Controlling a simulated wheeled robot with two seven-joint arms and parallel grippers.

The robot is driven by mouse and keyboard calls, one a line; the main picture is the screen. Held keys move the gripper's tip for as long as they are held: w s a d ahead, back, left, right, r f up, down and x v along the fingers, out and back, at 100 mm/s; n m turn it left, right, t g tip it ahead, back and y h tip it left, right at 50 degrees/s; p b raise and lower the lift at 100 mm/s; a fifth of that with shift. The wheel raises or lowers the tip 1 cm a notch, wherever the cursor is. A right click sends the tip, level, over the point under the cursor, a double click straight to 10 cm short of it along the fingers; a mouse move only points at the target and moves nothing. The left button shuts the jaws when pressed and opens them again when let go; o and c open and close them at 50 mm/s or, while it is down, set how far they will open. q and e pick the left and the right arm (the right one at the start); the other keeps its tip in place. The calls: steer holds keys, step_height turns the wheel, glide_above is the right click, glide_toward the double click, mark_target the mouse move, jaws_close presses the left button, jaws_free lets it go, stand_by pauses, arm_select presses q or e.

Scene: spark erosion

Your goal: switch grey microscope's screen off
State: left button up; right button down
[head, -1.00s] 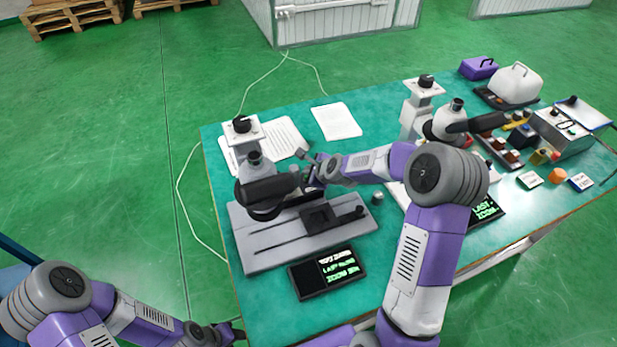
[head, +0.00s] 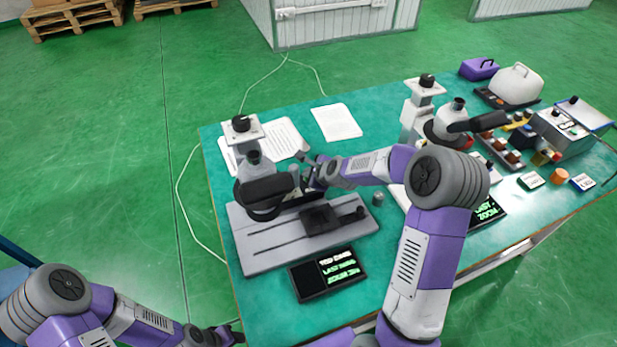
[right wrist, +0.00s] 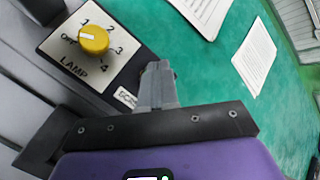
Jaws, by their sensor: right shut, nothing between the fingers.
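The grey microscope (head: 262,190) stands at the table's left end, on a grey base (head: 262,257). Its screen (head: 340,269) lies in front of the base and shows lit white and green text. My right gripper (head: 303,178) is at the right side of the microscope's head. In the right wrist view its fingers (right wrist: 158,80) are shut and empty, beside a lamp panel with a yellow knob (right wrist: 93,39). A small white label (right wrist: 127,97), partly hidden, sits left of the fingers; no screen switch is clearly visible. My left gripper (head: 230,334) is low at the table's left front edge.
A second microscope (head: 440,120) with its own lit screen (head: 489,214) stands to the right, behind my right arm. A small grey cylinder (head: 377,199) stands beside the grey base. Paper sheets (head: 336,122) lie at the back. Boxes and small parts crowd the right end.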

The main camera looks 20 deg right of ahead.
steer(key=shift+r+p, duration=0.55)
steer(key=shift+r, duration=0.15)
steer(key=shift+r, duration=0.1)
step_height(320, 180, up, 6)
steer(key=p, duration=0.4)
stand_by(0.6)
